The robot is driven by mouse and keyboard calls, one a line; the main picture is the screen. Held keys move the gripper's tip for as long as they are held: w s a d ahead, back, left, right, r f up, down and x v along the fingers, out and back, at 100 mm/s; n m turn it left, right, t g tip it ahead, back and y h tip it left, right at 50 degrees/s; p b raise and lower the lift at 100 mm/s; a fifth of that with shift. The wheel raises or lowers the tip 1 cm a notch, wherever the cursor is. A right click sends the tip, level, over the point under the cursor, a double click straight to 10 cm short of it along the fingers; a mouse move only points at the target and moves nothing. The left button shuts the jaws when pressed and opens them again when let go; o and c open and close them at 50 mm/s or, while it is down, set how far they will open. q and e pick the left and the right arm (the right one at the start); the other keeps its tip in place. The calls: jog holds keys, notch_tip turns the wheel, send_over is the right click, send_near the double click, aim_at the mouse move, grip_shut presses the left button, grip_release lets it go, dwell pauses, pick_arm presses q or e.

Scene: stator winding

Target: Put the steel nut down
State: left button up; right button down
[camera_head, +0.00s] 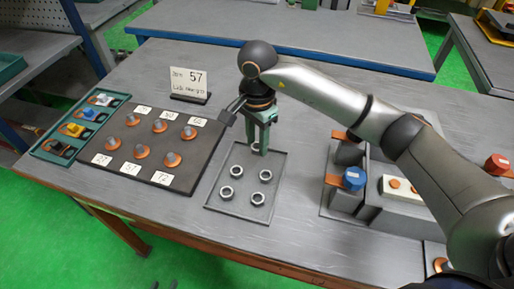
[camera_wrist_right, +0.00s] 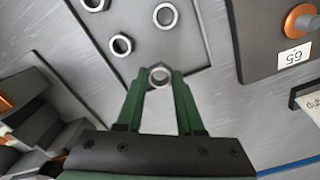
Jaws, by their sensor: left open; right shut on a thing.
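My right gripper (camera_head: 259,148) points down over the far edge of a flat grey tray (camera_head: 212,203). In the right wrist view, my right gripper (camera_wrist_right: 159,80) is shut on a steel nut (camera_wrist_right: 160,75), a ring held between the green fingertips. The held nut is mostly hidden by the fingers in the head view. I cannot tell whether it touches the tray. Several other steel nuts lie in the tray, such as one at its left (camera_head: 225,192) and one at its front (camera_head: 258,198). My left gripper is not in view.
Left of the tray is a dark board (camera_head: 190,157) with copper-coloured knobbed pieces and number cards. A green bin tray (camera_head: 62,137) is further left. Grey fixtures with a blue-capped part (camera_head: 353,179) stand to the right.

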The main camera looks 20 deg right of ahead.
aim_at(257, 159)
jog(key=shift+f+p, duration=0.3)
jog(key=shift+f, duration=1.25)
jog(key=shift+f, duration=0.2)
jog(key=c, duration=0.5)
grip_release()
jog(key=shift+c, duration=0.2)
jog(key=shift+r, duration=0.15)
notch_tip(257, 159, up, 12)
jog(key=shift+b, duration=0.4)
